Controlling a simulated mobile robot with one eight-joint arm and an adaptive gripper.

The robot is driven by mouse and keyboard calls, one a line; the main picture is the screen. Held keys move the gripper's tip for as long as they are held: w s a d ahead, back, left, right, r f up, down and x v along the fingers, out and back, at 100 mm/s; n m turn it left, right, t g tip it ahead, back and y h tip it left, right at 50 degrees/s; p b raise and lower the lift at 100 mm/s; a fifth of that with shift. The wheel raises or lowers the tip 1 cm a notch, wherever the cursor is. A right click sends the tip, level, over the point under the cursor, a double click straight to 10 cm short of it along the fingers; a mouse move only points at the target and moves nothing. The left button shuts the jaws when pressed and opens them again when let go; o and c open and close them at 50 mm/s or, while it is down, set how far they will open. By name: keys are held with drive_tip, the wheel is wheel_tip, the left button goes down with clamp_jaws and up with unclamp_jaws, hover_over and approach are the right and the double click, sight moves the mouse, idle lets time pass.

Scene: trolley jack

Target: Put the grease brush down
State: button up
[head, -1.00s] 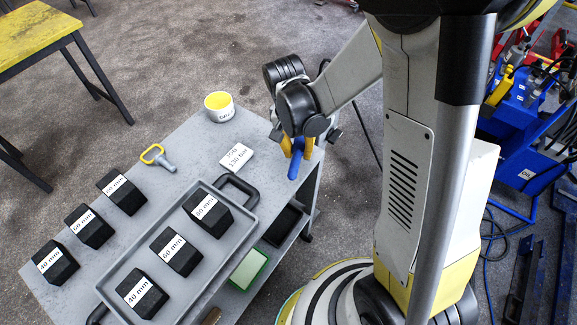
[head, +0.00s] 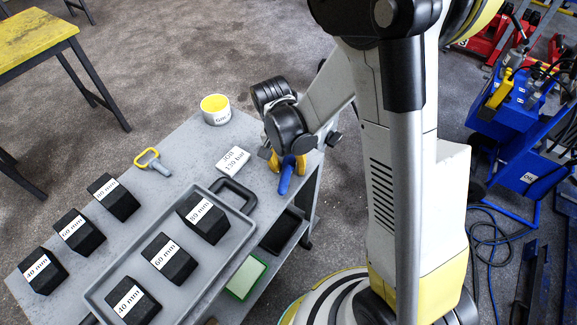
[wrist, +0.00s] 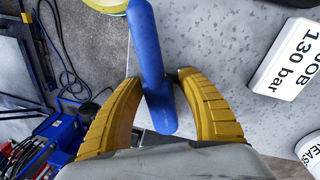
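The grease brush shows as a blue handle (head: 286,178) in the head view, over the right end of the grey trolley top (head: 262,203). In the wrist view the handle (wrist: 147,45) stands between my two yellow fingers, with a dark pad against each side. My gripper (head: 287,162) is shut on the brush, low above the trolley top near its edge. The brush's bristles are hidden, and I cannot tell whether the brush touches the top. The white grease pot (head: 216,117) with a yellow inside stands at the trolley's far corner.
A white card reading JOB 130 bar (head: 233,160) lies left of my gripper. A grey tray (head: 228,252) holds black blocks, with more blocks beside it. A green-edged box (head: 246,277) sits on the lower shelf.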

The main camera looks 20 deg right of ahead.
wheel_tip(320, 180, up, 12)
drive_tip(key=a+p, duration=0.2)
drive_tip(key=p, duration=0.3)
drive_tip(key=s+d+r+n+t, duration=0.2)
drive_tip(key=s+r+n+t, duration=0.1)
drive_tip(key=r, duration=0.4)
drive_tip(key=s+d+r+n+t+y, duration=0.1)
drive_tip(key=s+r+n+t, duration=0.2)
drive_tip(key=s+r, duration=0.4)
drive_tip(key=shift+d+t, duration=0.35)
drive_tip(key=shift+t, duration=0.55)
drive_tip(key=shift+r, duration=0.1)
